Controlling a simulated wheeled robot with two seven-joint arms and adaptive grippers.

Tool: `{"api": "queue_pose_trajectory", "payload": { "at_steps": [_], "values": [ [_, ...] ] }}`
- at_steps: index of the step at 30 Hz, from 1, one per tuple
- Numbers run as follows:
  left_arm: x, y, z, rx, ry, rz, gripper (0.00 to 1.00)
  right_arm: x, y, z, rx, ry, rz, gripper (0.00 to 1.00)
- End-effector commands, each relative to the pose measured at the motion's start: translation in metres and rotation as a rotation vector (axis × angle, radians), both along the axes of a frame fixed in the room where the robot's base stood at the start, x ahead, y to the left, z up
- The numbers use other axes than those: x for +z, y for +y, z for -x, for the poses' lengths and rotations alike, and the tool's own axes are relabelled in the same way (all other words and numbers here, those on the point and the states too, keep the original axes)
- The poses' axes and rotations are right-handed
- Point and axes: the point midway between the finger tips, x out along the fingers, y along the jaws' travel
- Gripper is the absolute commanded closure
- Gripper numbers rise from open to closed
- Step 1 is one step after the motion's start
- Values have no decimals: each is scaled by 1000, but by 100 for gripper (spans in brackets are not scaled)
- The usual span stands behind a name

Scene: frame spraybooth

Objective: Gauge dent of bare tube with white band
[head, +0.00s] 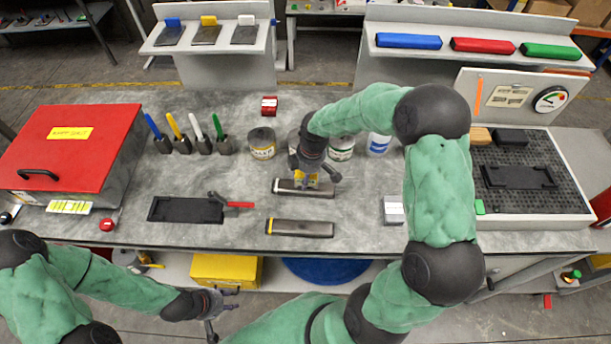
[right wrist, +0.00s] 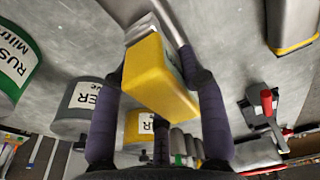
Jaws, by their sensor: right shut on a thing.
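The bare tube with the white band (head: 318,191) lies on the grey bench, its pale band at the left end. My right gripper (head: 308,178) is over it, pointing down, shut on a yellow block-shaped gauge (right wrist: 158,78). The gauge is at the tube's top; whether it touches cannot be told. A second bare tube with a yellow band (head: 300,228) lies nearer the front edge. My left gripper (head: 222,309) is open and empty in front of the bench.
Several paint cans (head: 262,143) stand close behind the right gripper. A black tray (head: 185,210) with a red-handled tool (head: 238,205) lies to the left. A red-lidded box (head: 75,145) is far left; a mesh-floored booth (head: 520,175) is at right.

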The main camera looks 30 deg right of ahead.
Motion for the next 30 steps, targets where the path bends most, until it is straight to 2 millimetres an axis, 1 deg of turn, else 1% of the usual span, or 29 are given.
{"api": "queue_pose_trajectory", "payload": {
  "at_steps": [10,26,27,30],
  "values": [
    [-1,0,0,0,0,0,60,-1,0,0,0,-1,1,100],
    [-8,0,0,0,0,0,60,-12,0,0,-1,0,0,100],
    [-8,0,0,0,0,0,60,-12,0,0,-1,0,0,56],
    [-8,0,0,0,0,0,60,-12,0,0,-1,0,0,31]
  ]
}}
